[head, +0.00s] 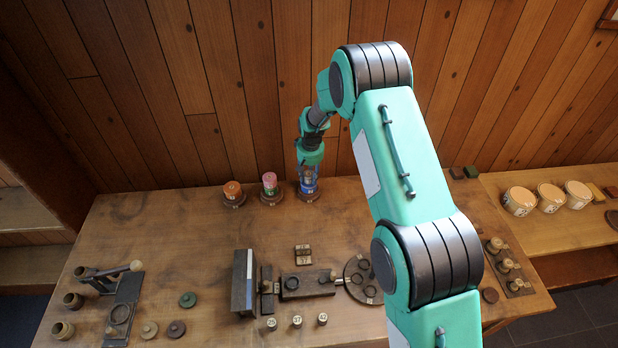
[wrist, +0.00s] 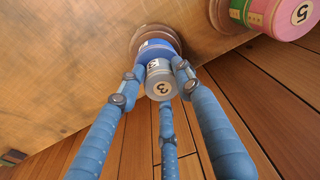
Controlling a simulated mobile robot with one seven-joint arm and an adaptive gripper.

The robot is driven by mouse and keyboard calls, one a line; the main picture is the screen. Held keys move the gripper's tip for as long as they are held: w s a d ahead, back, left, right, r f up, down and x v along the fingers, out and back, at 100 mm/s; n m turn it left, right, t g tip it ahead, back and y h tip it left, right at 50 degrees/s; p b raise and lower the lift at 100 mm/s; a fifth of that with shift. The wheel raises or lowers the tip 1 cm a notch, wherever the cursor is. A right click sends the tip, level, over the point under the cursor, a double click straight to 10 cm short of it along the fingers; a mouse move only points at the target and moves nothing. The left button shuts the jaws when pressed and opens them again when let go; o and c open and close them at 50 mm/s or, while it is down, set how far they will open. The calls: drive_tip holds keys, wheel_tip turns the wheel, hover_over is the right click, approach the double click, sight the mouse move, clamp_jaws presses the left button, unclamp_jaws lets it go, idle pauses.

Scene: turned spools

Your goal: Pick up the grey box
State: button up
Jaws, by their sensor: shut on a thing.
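The grey box (wrist: 159,80) is a small round grey piece with a 3 on its end, seen in the wrist view. It is in line with a blue round piece (wrist: 155,48) that sits over a brown disc (wrist: 143,35) on the table. My gripper (wrist: 158,74) has its blue fingers closed around the grey piece. In the head view my gripper (head: 309,174) is at the back edge of the table, above the blue piece (head: 309,186). The grey piece is mostly hidden by the fingers there. I cannot tell whether it is clear of the blue piece.
A pink and green stack (head: 269,184) stands close to the left of my gripper, and an orange stack (head: 233,191) stands farther left. The wooden wall (head: 230,90) is just behind. A dark fixture (head: 245,285) stands mid-table. White tubs (head: 550,197) are on the right bench.

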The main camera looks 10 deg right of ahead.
sight(309, 173)
drive_tip(key=shift+r, duration=0.1)
drive_tip(key=shift+r, duration=0.8)
drive_tip(key=shift+s+r, duration=0.1)
drive_tip(key=shift+r, duration=0.85)
drive_tip(key=s+d+r+b, duration=0.1)
drive_tip(key=s+d, duration=0.1)
drive_tip(key=s, duration=1.3)
drive_tip(key=shift+s+r+b, duration=0.15)
drive_tip(key=shift+s+b, duration=0.15)
drive_tip(key=shift+b, duration=0.05)
